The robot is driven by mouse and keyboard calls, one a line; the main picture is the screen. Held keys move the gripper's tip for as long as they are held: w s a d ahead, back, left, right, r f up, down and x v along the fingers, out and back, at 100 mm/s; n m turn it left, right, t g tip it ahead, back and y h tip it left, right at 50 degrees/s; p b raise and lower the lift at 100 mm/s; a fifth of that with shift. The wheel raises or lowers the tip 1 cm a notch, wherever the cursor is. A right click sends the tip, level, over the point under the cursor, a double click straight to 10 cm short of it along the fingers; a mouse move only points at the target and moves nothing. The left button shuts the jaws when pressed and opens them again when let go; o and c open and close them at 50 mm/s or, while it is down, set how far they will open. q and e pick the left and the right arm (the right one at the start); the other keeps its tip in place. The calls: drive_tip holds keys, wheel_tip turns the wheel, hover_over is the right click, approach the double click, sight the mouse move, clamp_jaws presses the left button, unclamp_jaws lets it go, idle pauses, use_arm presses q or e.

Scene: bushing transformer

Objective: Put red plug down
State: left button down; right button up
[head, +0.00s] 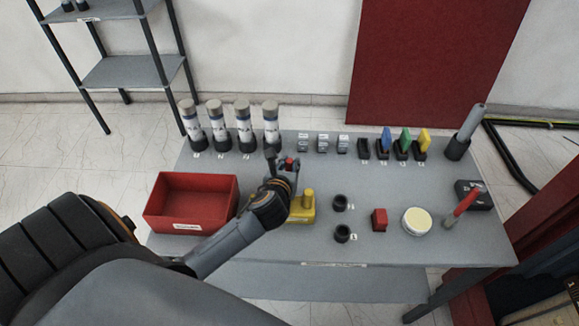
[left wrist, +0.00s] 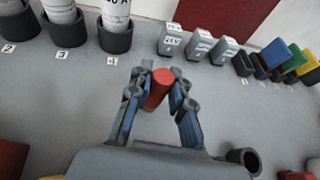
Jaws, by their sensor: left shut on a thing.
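The red plug (left wrist: 159,88) is a small red cylinder. It sits between the two fingers of my left gripper (left wrist: 158,95), which are closed on its sides in the left wrist view. In the head view my left gripper (head: 283,166) is over the table, in front of the rightmost white-and-grey cylinder, and only a bit of the red plug (head: 289,161) shows. I cannot tell whether the plug touches the table. A yellow block with a knob (head: 308,203) stands just right of my left gripper, partly hidden by it. My right gripper is not in view.
A red bin (head: 172,181) stands left of my arm on the grey table (head: 365,250). Several cylinders in black holders (head: 243,123) line the back. Two black cups (head: 340,203), a red block (head: 379,219) and a round cream-topped pot (head: 417,221) stand to the right.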

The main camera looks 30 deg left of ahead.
use_arm(q)
drive_tip(key=shift+f, duration=0.45)
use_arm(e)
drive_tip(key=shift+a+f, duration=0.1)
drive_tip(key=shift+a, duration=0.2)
use_arm(q)
drive_tip(key=shift+f, duration=0.1)
drive_tip(key=c, duration=1.2)
unclamp_jaws()
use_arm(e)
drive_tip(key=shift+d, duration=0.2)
use_arm(q)
drive_tip(key=v, duration=1.1)
drive_tip(key=shift+s+d, duration=0.1)
drive_tip(key=shift+s, duration=0.05)
drive_tip(key=shift+s+d+r, duration=0.15)
drive_tip(key=shift+s+r, duration=0.1)
drive_tip(key=shift+s, duration=0.1)
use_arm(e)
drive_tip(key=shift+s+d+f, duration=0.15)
